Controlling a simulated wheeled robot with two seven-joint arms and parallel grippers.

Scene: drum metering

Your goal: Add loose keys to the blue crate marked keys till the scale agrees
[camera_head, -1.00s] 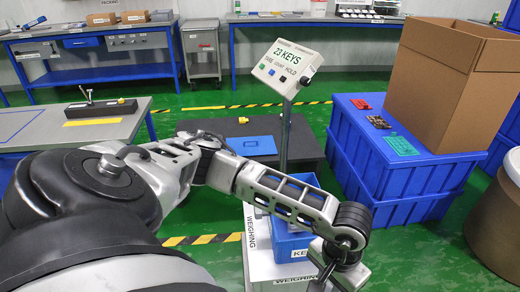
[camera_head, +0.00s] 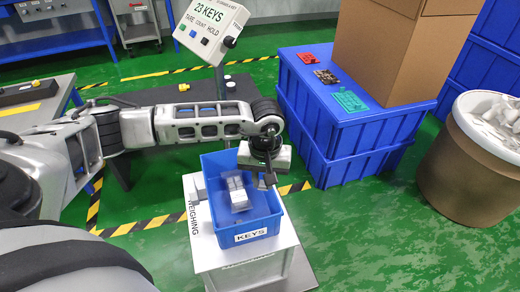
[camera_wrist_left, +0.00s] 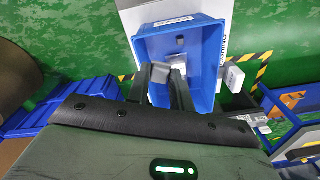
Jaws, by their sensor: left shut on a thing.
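The blue crate (camera_head: 276,222), labelled KEYS, stands on the white weighing scale (camera_head: 222,258). Several pale keys (camera_head: 240,196) lie inside it. The scale's display (camera_head: 206,22) reads 23 KEYS. My left gripper (camera_head: 268,178) is over the far right part of the crate, pointing down. In the left wrist view its dark fingers (camera_wrist_left: 160,78) reach over the open blue crate (camera_wrist_left: 210,62), shut on a small pale thing, apparently a key (camera_wrist_left: 178,62). The hold is partly hidden in the head view. My right gripper is not in view.
A brown drum (camera_head: 450,165) holding many pale pieces (camera_head: 497,120) stands at right. Stacked blue bins (camera_head: 350,150) carry a cardboard box (camera_head: 395,60) and small coloured items. The display's post rises behind the crate. Green floor is open at front right.

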